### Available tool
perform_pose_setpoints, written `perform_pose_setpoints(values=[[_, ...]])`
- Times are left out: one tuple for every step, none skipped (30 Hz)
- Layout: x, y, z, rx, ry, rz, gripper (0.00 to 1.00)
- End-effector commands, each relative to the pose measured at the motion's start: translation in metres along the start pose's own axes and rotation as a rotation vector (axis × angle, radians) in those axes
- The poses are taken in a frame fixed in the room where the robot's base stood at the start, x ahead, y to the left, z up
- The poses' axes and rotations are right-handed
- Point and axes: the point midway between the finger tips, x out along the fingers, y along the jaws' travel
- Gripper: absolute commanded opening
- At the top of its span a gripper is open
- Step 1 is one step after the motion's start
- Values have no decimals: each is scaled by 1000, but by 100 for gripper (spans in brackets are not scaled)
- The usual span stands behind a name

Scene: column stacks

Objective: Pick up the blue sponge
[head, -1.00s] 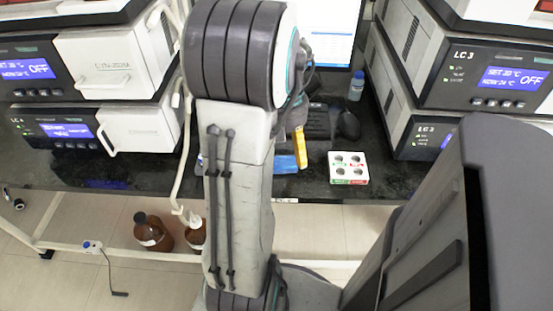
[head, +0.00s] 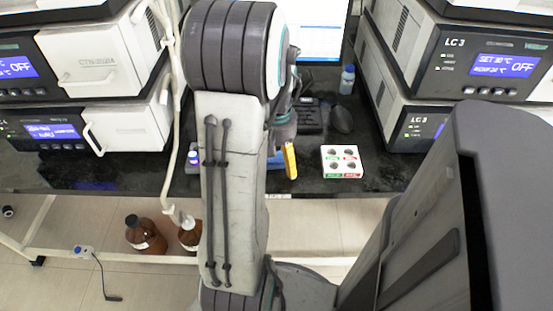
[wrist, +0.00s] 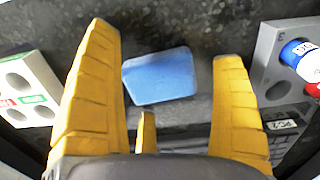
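The blue sponge (wrist: 160,75) lies flat on the dark bench in the wrist view, in the gap between my yellow fingers. My gripper (wrist: 165,50) is open and empty, with one finger on each side of the sponge and apart from it in the picture. The height of the fingertips above the bench is hard to tell. In the head view my arm hides most of the sponge; a blue patch (head: 276,160) shows beside a yellow finger of my gripper (head: 290,160).
A white block with round holes (head: 342,162) stands right of my gripper; it shows at left in the wrist view (wrist: 22,88). A grey rack (wrist: 268,50) with capped vials is on the other side. A keyboard (head: 309,117), mouse (head: 341,120) and bottle (head: 347,79) lie behind. Instrument stacks flank the bench.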

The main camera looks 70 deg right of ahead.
Motion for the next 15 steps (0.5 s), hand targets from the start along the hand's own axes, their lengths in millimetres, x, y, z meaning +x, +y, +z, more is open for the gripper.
perform_pose_setpoints(values=[[0, 0, 0, 0, 0, 0, 82], [0, 0, 0, 0, 0, 0, 80], [0, 0, 0, 0, 0, 0, 76], [0, 0, 0, 0, 0, 0, 74], [0, 0, 0, 0, 0, 0, 71], [0, 0, 0, 0, 0, 0, 67], [0, 0, 0, 0, 0, 0, 65], [0, 0, 0, 0, 0, 0, 62], [0, 0, 0, 0, 0, 0, 58], [0, 0, 0, 0, 0, 0, 56], [0, 0, 0, 0, 0, 0, 53], [0, 0, 0, 0, 0, 0, 49], [0, 0, 0, 0, 0, 0, 47], [0, 0, 0, 0, 0, 0, 44], [0, 0, 0, 0, 0, 0, 40]])
